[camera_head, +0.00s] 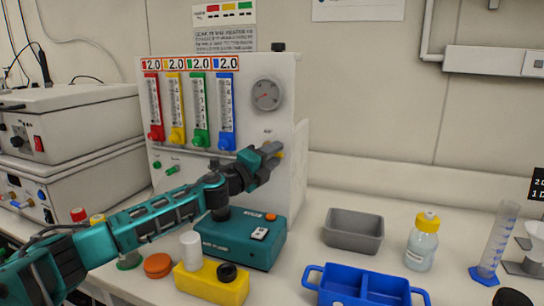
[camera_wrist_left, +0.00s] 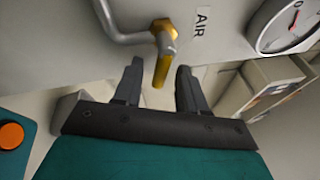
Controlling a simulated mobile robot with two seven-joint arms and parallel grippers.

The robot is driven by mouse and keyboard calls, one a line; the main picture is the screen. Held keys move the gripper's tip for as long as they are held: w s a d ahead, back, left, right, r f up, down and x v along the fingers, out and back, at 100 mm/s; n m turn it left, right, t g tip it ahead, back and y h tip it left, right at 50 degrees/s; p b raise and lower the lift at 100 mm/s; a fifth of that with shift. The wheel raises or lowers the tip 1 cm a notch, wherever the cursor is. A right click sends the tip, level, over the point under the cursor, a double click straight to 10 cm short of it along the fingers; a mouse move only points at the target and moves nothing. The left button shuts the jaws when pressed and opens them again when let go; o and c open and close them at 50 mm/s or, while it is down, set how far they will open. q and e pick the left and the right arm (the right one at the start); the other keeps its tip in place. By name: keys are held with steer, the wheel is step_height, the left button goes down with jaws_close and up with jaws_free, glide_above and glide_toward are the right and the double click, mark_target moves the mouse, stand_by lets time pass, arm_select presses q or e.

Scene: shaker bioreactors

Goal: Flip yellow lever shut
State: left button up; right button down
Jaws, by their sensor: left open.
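The yellow lever (camera_wrist_left: 162,70) hangs from a brass-coloured valve (camera_wrist_left: 165,29) on a grey pipe, beside the AIR label, in the left wrist view. In the head view only a small yellow bit (camera_head: 281,155) shows by the fingers. My left gripper (camera_head: 272,150) is at the front of the white gas panel (camera_head: 285,120), below the gauge. In the left wrist view my left gripper (camera_wrist_left: 159,67) is open, with a finger on each side of the lever and visible gaps between. The right gripper is not in view.
A round gauge (camera_head: 267,94) is above the gripper, with coloured flow tubes to its left. A teal device (camera_head: 245,240) stands below my arm. A grey tray (camera_head: 353,232), a bottle (camera_head: 422,245) and a blue rack (camera_head: 335,284) stand to the right.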

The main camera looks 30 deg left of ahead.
arm_select(q)
jaws_close()
steer(key=n+b, duration=0.1)
steer(key=n, duration=0.2)
steer(key=shift+d+r+t+y+b, duration=0.1)
steer(key=shift+r+t+y+b, duration=0.2)
steer(key=shift+r+t+b, duration=0.1)
jaws_free()
